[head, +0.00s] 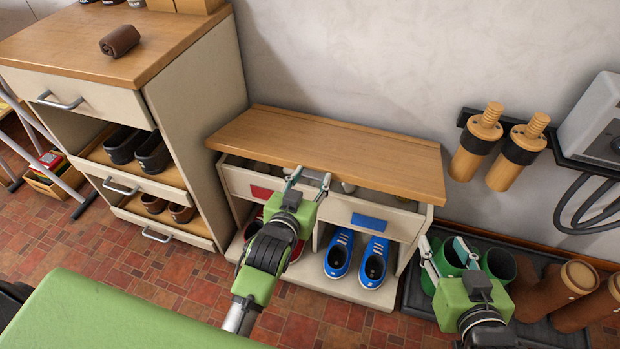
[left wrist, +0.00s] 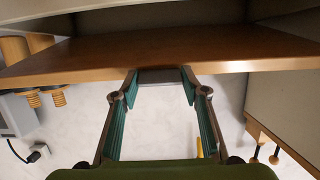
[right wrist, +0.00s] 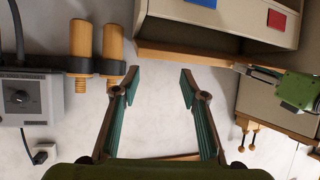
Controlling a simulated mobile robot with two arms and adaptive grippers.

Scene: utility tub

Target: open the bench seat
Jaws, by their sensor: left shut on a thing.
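The bench seat (head: 330,152) is a wooden lid on a cream shoe bench (head: 335,207) against the wall. A gap shows under its front edge, with part of the inside visible. My left gripper (head: 309,180) is at the middle of that front edge, shut on the seat. In the left wrist view the seat's wooden board (left wrist: 90,62) runs across the picture, with its edge between the fingertips (left wrist: 160,76). My right gripper (head: 450,258) is open and empty, right of the bench; its fingers also stand apart in the right wrist view (right wrist: 158,80).
Blue shoes (head: 356,258) stand in the bench's lower compartment. A drawer cabinet (head: 200,90) stands close on the left. Boots (head: 560,295) stand on a dark tray at right, near my right gripper. Wooden-handled items (head: 475,140) hang on the wall rack. A green surface (head: 110,315) is in front.

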